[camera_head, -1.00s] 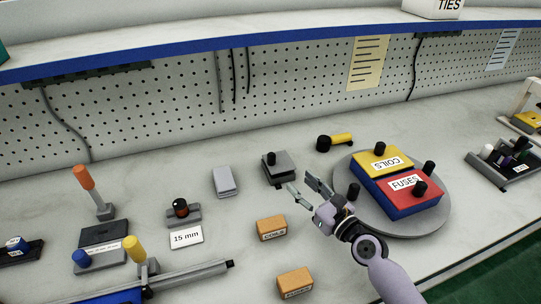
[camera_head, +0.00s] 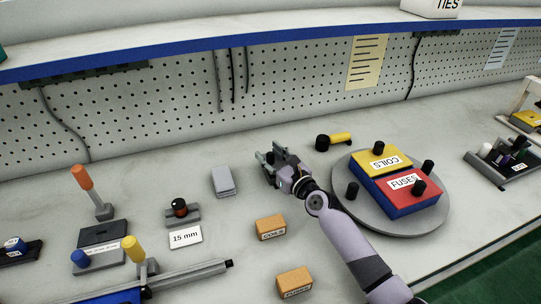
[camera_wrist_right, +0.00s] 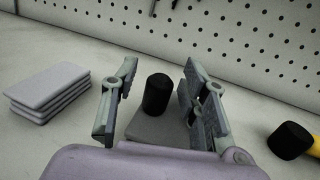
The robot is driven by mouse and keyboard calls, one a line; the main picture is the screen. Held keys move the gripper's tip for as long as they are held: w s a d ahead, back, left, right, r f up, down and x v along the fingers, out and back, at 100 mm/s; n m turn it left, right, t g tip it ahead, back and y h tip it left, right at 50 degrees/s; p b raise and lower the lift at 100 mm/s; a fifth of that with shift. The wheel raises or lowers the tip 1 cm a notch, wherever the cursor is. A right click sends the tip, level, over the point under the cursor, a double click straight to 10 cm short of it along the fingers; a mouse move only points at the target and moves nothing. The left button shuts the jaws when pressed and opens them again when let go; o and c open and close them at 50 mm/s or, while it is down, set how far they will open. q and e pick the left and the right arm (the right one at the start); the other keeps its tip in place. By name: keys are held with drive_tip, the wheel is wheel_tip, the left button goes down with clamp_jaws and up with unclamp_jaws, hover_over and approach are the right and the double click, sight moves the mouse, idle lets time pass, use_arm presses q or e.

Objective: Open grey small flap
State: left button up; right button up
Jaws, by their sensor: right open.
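The grey small flap (camera_wrist_right: 160,126) has a black knob (camera_wrist_right: 157,94) on top and shows in the right wrist view between my open fingers. In the head view it is mostly hidden behind my right gripper (camera_head: 272,158), which is over it. In the right wrist view my right gripper (camera_wrist_right: 155,100) has one finger on each side of the knob. A gap shows on the left of the knob; whether the right finger touches it, I cannot tell. My left gripper is not in view.
A stack of grey plates (camera_wrist_right: 48,92) lies left of the flap. A black-and-yellow handled tool (camera_head: 335,141) lies to its right. The turntable (camera_head: 430,222) carries yellow and red boxes further right. A wooden block (camera_head: 270,227) labelled COILS lies in front. The pegboard (camera_head: 180,105) stands behind.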

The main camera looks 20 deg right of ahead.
drive_tip(key=shift+c, duration=0.3)
clamp_jaws()
idle(0.6)
